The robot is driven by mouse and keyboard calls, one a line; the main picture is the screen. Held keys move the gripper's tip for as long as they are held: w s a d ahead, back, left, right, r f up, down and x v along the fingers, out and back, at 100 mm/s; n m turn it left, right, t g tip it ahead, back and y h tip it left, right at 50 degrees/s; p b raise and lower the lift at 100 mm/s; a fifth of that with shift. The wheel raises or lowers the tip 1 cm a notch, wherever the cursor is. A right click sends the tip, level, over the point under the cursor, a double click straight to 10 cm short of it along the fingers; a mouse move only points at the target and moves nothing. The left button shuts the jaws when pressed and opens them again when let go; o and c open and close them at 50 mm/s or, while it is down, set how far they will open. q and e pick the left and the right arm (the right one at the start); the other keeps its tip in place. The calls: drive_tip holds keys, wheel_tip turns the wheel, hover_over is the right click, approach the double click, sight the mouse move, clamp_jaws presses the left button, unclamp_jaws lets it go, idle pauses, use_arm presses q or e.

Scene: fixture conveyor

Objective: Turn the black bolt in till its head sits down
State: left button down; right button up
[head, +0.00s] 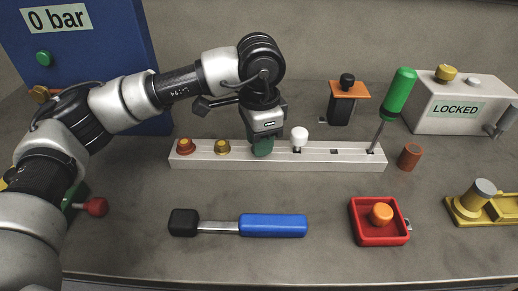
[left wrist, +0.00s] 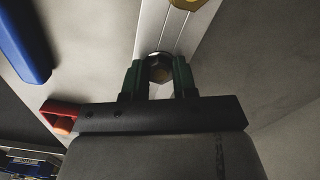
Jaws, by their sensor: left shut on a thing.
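My left gripper (head: 263,150) is over the middle of a long white bar (head: 325,162), pointing down. In the left wrist view its green fingertips (left wrist: 160,80) are closed on both sides of a dark bolt head (left wrist: 159,67), which I take as the black bolt. The bolt is at the bar; the gripper hides it in the head view, and I cannot tell whether its head touches the bar. My right gripper is not in view.
A green-handled screwdriver (head: 399,92) stands at the bar's right end. A blue-handled tool (head: 272,225) and a red tray (head: 366,236) lie in front. Behind are an orange-topped stand (head: 340,110) and a white LOCKED box (head: 435,117). A blue panel (head: 105,50) stands back left.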

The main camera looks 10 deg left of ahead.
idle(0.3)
use_arm(q)
drive_tip(key=c, duration=0.8)
unclamp_jaws()
drive_tip(key=shift+f+n, duration=0.1)
drive_tip(key=shift+n, duration=0.2)
drive_tip(key=n+b, duration=0.1)
drive_tip(key=n, duration=0.2)
drive_tip(key=shift+n, duration=1.2)
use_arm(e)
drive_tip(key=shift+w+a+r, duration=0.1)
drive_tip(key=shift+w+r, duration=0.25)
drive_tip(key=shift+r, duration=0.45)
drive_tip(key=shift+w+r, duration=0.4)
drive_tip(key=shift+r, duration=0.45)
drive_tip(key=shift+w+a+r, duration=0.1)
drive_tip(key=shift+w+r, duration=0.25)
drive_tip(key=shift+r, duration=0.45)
use_arm(q)
drive_tip(key=shift+b, duration=0.3)
